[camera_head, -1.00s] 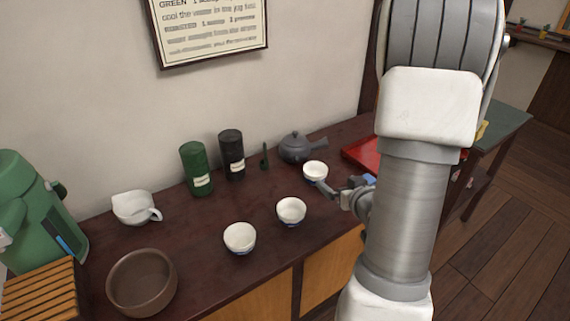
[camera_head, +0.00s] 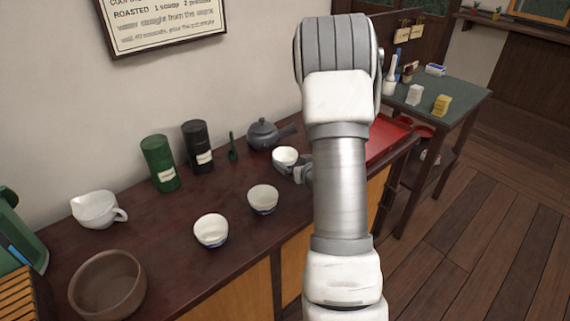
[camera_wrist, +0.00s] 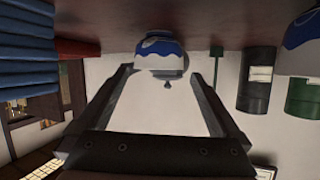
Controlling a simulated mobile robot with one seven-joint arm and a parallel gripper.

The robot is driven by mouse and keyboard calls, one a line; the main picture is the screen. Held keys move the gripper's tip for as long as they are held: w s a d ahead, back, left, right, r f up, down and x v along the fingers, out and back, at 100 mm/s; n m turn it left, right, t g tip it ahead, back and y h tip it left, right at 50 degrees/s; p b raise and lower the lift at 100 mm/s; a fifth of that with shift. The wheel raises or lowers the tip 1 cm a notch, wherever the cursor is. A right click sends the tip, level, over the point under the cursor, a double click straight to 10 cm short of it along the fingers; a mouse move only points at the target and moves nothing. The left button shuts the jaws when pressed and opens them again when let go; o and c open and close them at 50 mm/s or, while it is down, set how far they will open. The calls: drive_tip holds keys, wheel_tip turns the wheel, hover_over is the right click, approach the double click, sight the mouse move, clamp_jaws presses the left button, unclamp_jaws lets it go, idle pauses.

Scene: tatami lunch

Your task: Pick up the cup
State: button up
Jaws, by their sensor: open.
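Three white cups with blue bases stand on the dark wooden counter (camera_head: 150,245): a far cup (camera_head: 285,157), a middle cup (camera_head: 263,199) and a near cup (camera_head: 211,231). My gripper (camera_head: 300,173) is at the right of the far cup, partly hidden by my arm. In the wrist view, which looks upside down, my open gripper (camera_wrist: 160,75) points at a blue and white cup (camera_wrist: 160,52). That cup lines up between the fingertips, with a gap on each side. I cannot tell whether the tips reach around it. Part of another cup (camera_wrist: 303,32) shows at the right.
A grey teapot (camera_head: 264,134) stands just behind the far cup. A green scoop (camera_head: 232,147), a black canister (camera_head: 197,147) and a green canister (camera_head: 159,163) stand along the wall. A red tray (camera_head: 388,138) lies to the right. A white pitcher (camera_head: 96,209) and brown bowl (camera_head: 107,286) are at left.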

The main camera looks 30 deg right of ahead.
sight(290, 162)
drive_tip(key=x, duration=0.2)
drive_tip(key=b+x, duration=0.1)
drive_tip(key=x, duration=0.1)
drive_tip(key=shift+f, duration=0.5)
drive_tip(key=shift+w+d+f, duration=0.1)
drive_tip(key=shift+w, duration=0.25)
drive_tip(key=c, duration=1.1)
drive_tip(key=shift+o, duration=0.2)
